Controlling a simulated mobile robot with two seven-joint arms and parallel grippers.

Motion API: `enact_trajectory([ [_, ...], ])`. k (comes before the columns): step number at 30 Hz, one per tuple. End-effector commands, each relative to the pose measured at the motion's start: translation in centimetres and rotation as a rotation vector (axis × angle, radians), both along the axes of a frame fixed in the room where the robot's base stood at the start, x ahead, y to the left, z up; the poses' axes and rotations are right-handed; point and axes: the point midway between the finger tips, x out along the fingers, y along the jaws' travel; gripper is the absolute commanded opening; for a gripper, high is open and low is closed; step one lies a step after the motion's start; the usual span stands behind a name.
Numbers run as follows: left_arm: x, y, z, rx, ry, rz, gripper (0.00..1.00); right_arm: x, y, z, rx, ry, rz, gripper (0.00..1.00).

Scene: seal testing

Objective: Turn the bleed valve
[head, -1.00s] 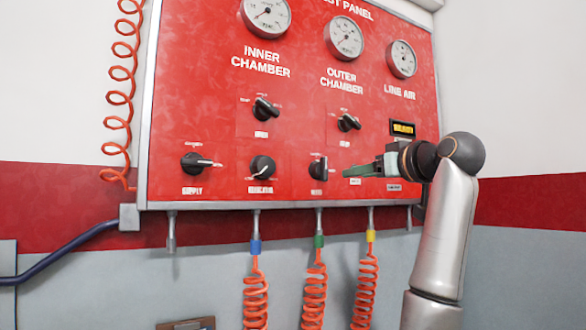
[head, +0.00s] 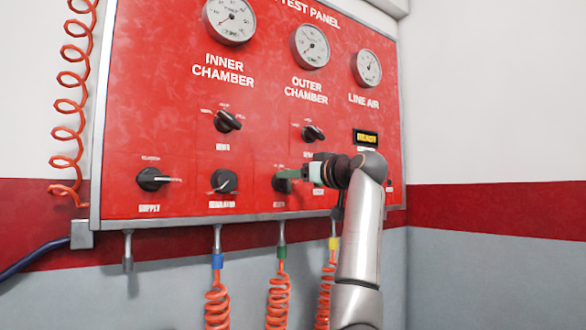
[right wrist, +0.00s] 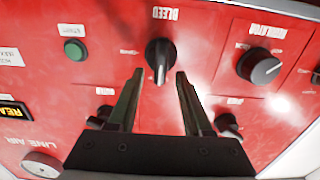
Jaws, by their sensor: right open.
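The bleed valve (right wrist: 159,58) is a black knob with a pale pointer on the red panel, under an upside-down "BLEED" label in the right wrist view. Its pointer runs toward my gripper there. In the head view the bleed valve (head: 281,186) is the third knob of the lower row, partly hidden by my right gripper (head: 284,173). My right gripper (right wrist: 159,74) is open, its two fingertips on either side of the knob's pointer end with gaps visible. I cannot tell how deep the fingertips reach. My left gripper is not in view.
The regulator knob (right wrist: 259,67) and a green button (right wrist: 75,51) flank the bleed valve. Two upper knobs (head: 227,122) (head: 313,133) sit above on the test panel (head: 150,100). Gauges (head: 230,20) line the top. Orange coiled hoses (head: 277,300) hang below.

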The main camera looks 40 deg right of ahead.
Motion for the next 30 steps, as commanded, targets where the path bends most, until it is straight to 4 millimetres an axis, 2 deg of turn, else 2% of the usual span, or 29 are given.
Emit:
enact_trajectory([
  [3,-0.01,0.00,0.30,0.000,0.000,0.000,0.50,0.59,-0.05,-0.01,-0.001,0.001,0.000,0.50],
  [11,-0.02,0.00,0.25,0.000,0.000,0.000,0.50,0.65,-0.06,-0.09,-0.001,0.000,0.000,0.50],
  [24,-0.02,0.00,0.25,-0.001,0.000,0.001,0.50,0.61,-0.07,-0.05,0.000,0.000,0.000,0.01],
  [30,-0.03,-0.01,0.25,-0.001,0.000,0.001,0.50,0.60,-0.07,-0.04,0.000,-0.001,0.000,0.00],
])
